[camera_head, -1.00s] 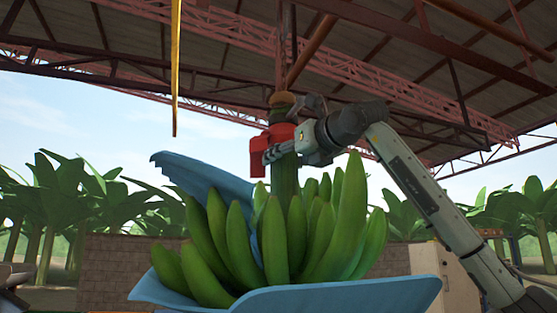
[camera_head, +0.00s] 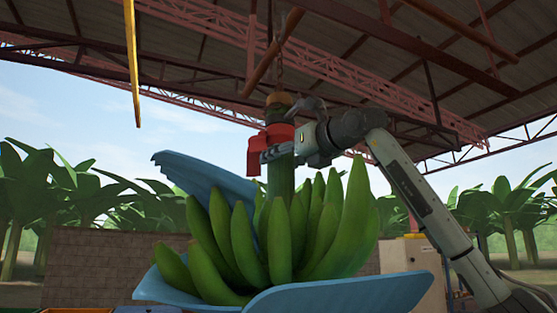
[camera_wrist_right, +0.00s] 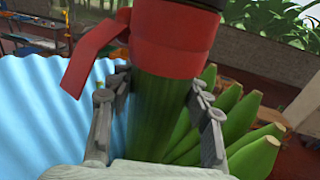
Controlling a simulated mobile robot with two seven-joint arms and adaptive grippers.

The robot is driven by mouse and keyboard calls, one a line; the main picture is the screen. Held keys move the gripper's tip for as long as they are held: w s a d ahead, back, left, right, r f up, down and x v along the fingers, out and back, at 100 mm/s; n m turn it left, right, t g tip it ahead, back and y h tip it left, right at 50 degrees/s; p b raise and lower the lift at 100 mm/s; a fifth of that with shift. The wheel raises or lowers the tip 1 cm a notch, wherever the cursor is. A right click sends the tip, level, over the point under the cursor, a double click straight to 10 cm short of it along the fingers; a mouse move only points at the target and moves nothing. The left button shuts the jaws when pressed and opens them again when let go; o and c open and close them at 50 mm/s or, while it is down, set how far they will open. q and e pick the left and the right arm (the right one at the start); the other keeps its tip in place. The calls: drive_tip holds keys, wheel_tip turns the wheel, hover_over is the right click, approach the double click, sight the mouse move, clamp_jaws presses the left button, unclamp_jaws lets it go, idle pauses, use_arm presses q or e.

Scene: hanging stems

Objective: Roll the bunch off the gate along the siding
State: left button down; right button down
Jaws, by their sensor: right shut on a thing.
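A bunch of green bananas (camera_head: 285,235) hangs upright on its thick green stem (camera_head: 280,178) in the middle of the head view. Blue padding sheets (camera_head: 350,290) lie under it and behind it at the left. A red collar with a tab (camera_head: 270,142) is around the stem, below a brownish top and a chain. My right gripper (camera_head: 272,153) is shut on the stem just below the red collar. In the right wrist view its fingers (camera_wrist_right: 158,110) stand on both sides of the stem. My left gripper is not in view. The gate and siding cannot be made out clearly.
A yellow strip (camera_head: 132,65) hangs down at the upper left. Roof beams (camera_head: 350,95) run overhead. A block wall (camera_head: 110,265) stands behind the bunch, with a pale cabinet (camera_head: 410,258) at the right. Blue and yellow bins (camera_head: 80,310) show at the lower left edge.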

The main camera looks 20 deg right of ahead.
drive_tip(key=shift+a+f, duration=0.15)
drive_tip(key=shift+a, duration=0.05)
drive_tip(key=c, duration=1)
unclamp_jaws()
drive_tip(key=o, duration=0.3)
drive_tip(key=shift+d, duration=0.15)
drive_tip(key=shift+s, duration=0.1)
drive_tip(key=v, duration=1.2)
